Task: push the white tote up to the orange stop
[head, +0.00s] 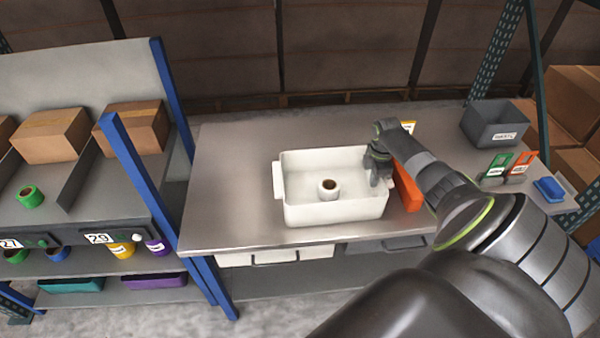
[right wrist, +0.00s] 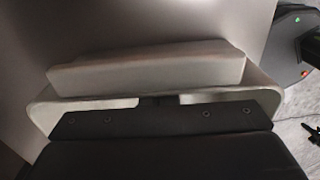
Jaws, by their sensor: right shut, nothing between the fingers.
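The white tote (head: 335,213) stands upright on the grey tabletop, with a brown-cored roll (head: 328,188) inside. The orange stop (head: 407,187) is a bar just right of the tote, partly hidden behind my right arm; a narrow gap seems to lie between them. My right gripper (head: 379,181) is shut and empty, pointing down at the tote's right end wall. I cannot tell whether it touches the wall. The right wrist view shows mostly the dark gripper body and pale shapes that I cannot identify surely. My left gripper is in neither view.
A grey bin (head: 493,128) stands at the table's back right, with green (head: 496,167) and orange-red (head: 521,166) card holders and a blue tray (head: 548,189) near it. A blue rack post (head: 140,177) borders the left. The tabletop left of the tote (head: 225,190) is clear.

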